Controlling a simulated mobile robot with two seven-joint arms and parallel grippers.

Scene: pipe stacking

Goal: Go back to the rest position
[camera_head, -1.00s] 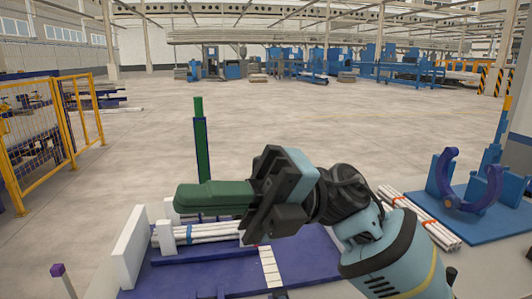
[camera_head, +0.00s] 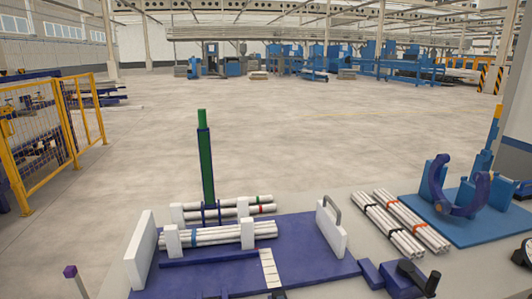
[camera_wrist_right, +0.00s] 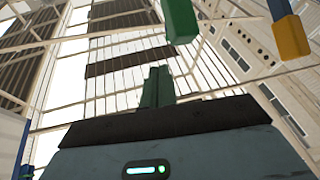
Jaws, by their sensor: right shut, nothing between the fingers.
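My right gripper shows only in the right wrist view (camera_wrist_right: 158,85), where its green fingers are together with nothing between them. Beyond it are the roof beams and bright ceiling. Neither gripper is in the head view. A blue-banded bundle of white pipes (camera_head: 205,237) lies between white uprights on the blue base (camera_head: 310,262). Behind it lie pipes with a green band and a red band (camera_head: 240,210). At right, bundles with a black band (camera_head: 388,224) and an orange band (camera_head: 415,222) lie side by side on the pale surface.
A green-topped post (camera_head: 205,160) stands behind the base. A white plate (camera_head: 140,250) and a handled white block (camera_head: 331,228) stand on its sides. A purple curved cradle (camera_head: 460,205) sits on a blue plate at right. A yellow fence (camera_head: 85,115) is at left. The middle floor is clear.

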